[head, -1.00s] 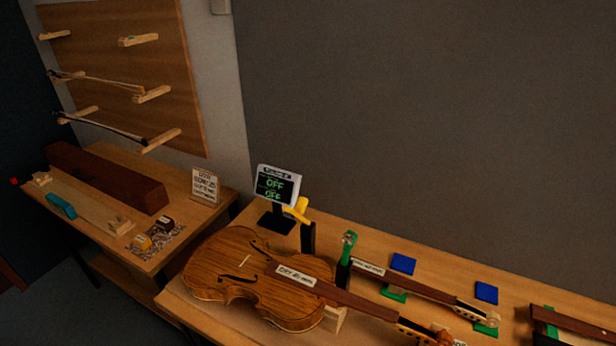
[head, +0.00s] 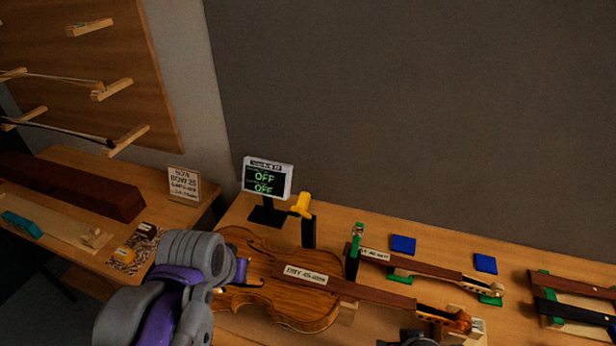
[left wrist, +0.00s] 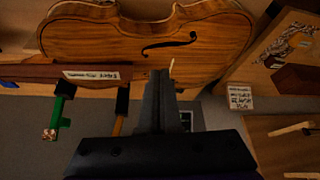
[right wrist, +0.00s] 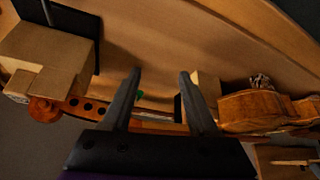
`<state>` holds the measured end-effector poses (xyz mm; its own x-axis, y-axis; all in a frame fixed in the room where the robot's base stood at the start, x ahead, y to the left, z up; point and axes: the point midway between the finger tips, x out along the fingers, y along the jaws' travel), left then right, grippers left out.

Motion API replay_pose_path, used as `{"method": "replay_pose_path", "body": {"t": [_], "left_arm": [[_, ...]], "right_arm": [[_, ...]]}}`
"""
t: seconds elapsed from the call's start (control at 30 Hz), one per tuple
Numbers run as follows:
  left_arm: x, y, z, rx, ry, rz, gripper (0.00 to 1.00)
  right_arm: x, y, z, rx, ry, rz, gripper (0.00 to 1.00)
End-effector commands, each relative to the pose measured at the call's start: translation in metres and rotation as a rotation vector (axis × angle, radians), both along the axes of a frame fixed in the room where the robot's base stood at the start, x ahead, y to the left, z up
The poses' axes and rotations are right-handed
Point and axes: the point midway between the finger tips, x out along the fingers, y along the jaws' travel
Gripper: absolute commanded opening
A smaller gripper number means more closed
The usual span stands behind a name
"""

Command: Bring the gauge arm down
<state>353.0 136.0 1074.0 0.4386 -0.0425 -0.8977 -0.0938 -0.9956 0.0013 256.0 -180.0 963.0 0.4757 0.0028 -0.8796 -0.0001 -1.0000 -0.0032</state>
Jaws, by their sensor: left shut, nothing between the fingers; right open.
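A yellow arm (head: 302,204) sits raised on top of a black post (head: 308,232), just right of the display (head: 267,178), which reads OFF twice. A green upright piece (head: 357,235) stands on another black post beside the violin neck; it also shows in the left wrist view (left wrist: 61,108). I cannot tell for certain which is the gauge arm. The violin (head: 280,305) lies in front of both. My left gripper (head: 241,270) is shut and empty above the violin body, left of both posts. My right gripper (right wrist: 160,76) is open and empty near the scroll end.
A second fingerboard (head: 430,288) lies on green supports behind the violin neck, near blue blocks (head: 403,244). More dark bars (head: 575,308) lie at right. A side table (head: 60,225) with a card (head: 184,184) stands left, under a bow rack (head: 100,60).

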Motion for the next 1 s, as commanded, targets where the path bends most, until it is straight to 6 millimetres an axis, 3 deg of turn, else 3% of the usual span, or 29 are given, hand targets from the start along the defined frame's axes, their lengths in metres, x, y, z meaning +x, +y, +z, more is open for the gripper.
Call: {"method": "replay_pose_path", "body": {"t": [0.03,0.1,0.3,0.4,0.5,0.73,1.0], "left_arm": [[0.022,-0.011,0.027,0.0,0.002,-0.021,0.0],[0.05,-0.026,0.061,0.0,0.009,-0.051,0.0],[0.12,-0.079,0.15,0.006,0.029,-0.139,0.0],[0.143,-0.104,0.181,0.009,0.038,-0.175,0.0],[0.156,-0.122,0.199,0.013,0.044,-0.201,0.0],[0.166,-0.137,0.207,0.015,0.052,-0.221,0.0],[0.182,-0.142,0.165,0.015,0.053,-0.22,0.0]], "right_arm": [[0.003,0.0,0.006,0.0,-0.005,0.0,0.6],[0.005,0.0,0.011,0.0,-0.009,0.0,0.6],[0.012,0.0,0.026,0.0,-0.023,0.0,0.6],[0.016,0.0,0.032,0.0,-0.03,0.0,0.6],[0.018,0.0,0.036,0.0,-0.034,0.0,0.6],[0.018,0.0,0.037,0.0,-0.035,0.0,0.6],[0.014,0.0,0.029,0.0,-0.026,0.0,0.6]]}}
